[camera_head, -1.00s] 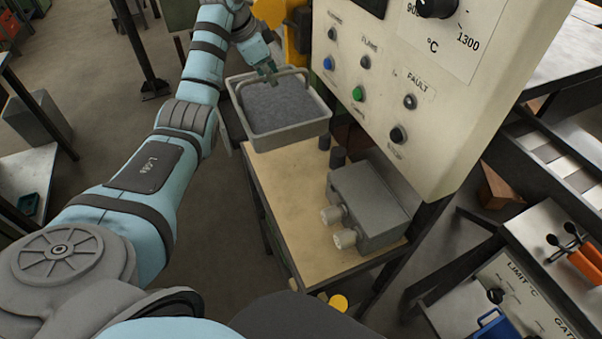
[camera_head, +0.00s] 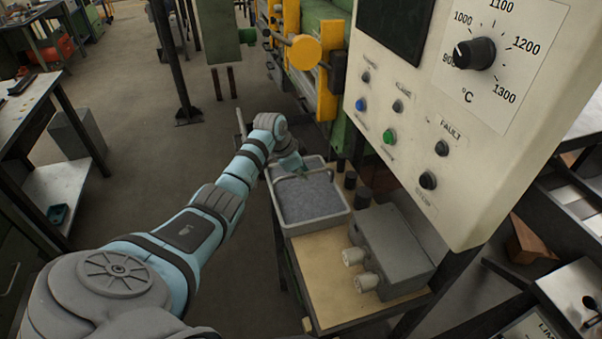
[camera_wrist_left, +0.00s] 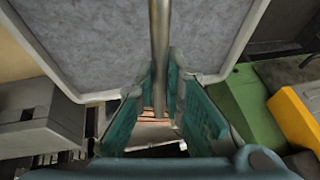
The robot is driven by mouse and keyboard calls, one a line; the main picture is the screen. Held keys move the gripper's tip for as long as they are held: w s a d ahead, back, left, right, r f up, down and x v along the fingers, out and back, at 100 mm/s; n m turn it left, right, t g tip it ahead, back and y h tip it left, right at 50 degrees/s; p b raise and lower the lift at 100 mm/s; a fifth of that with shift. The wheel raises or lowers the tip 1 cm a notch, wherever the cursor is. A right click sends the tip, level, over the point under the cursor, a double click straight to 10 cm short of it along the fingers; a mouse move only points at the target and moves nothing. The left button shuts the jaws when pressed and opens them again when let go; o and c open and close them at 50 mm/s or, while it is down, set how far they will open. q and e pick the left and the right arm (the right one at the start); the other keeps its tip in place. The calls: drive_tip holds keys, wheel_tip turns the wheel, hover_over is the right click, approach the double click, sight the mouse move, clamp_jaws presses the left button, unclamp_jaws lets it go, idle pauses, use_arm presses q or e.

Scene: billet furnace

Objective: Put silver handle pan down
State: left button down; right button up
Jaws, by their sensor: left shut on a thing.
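The silver handle pan (camera_head: 318,225) is a grey rectangular tray filled with dark grey grainy material. It is at the far end of the wooden-topped table (camera_head: 318,270) in the head view, looking about level. I cannot tell whether its base touches the tabletop. My left gripper (camera_head: 292,166) is at the pan's far side, shut on its handle. In the left wrist view the silver handle (camera_wrist_left: 159,45) runs between the teal fingers of the left gripper (camera_wrist_left: 160,95), above the pan's grey contents. My right gripper is not in view.
A grey box with two round knobs (camera_head: 398,252) stands on the table in front of the pan. Small dark cylinders (camera_head: 350,181) stand right of the pan. The cream control panel (camera_head: 440,110) rises at the right. Open floor lies left of the table.

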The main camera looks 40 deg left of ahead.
use_arm(q)
drive_tip(key=c, duration=1.7)
unclamp_jaws()
drive_tip(key=shift+r, duration=0.1)
drive_tip(key=p+v, duration=0.1)
drive_tip(key=v, duration=1.1)
drive_tip(key=shift+w, duration=0.1)
